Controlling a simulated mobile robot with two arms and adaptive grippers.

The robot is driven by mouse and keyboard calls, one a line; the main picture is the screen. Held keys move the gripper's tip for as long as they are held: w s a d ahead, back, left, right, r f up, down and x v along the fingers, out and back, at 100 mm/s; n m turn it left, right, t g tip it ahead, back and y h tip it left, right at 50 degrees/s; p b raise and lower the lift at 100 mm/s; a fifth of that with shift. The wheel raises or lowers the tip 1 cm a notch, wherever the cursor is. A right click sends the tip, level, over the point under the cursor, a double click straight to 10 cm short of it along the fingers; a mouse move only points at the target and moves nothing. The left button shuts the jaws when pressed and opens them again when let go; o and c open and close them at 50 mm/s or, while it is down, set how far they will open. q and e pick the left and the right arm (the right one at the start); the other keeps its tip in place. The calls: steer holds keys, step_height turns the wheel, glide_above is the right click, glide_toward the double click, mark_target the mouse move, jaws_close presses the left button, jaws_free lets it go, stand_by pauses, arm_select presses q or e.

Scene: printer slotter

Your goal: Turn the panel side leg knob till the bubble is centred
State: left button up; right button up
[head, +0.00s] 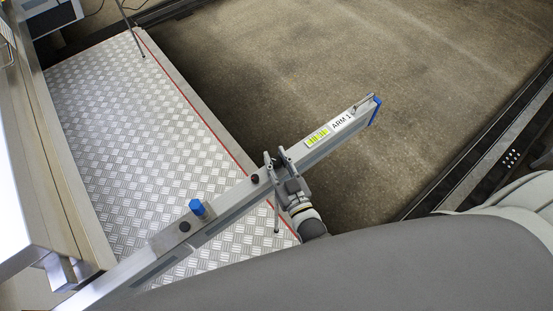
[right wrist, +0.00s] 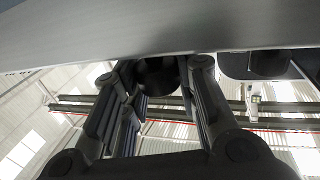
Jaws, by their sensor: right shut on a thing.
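A long metal beam labelled ARM 1 (head: 343,122) runs diagonally across the head view. A yellow-green bubble level (head: 317,137) sits on its top; the bubble's position is too small to tell. My right gripper (head: 279,162) is at the beam just below the level. In the right wrist view its fingers (right wrist: 160,85) are shut around a dark round knob (right wrist: 157,75) beneath the beam's underside (right wrist: 130,30). Fingers partly hide this knob. A thin leg (head: 276,217) stands below the beam near the gripper. My left gripper is not in view.
A blue knob (head: 196,207) and small dark knobs (head: 254,179) stand along the beam. A diamond-plate platform (head: 115,120) with a red edge lies left, beside a brown floor (head: 330,50). Another dark part (right wrist: 270,64) hangs under the beam in the wrist view.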

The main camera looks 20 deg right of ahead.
steer(key=shift+h, duration=0.3)
steer(key=o, duration=1.1)
steer(key=shift+c, duration=0.2)
steer(key=s, duration=1.2)
steer(key=shift+d, duration=0.35)
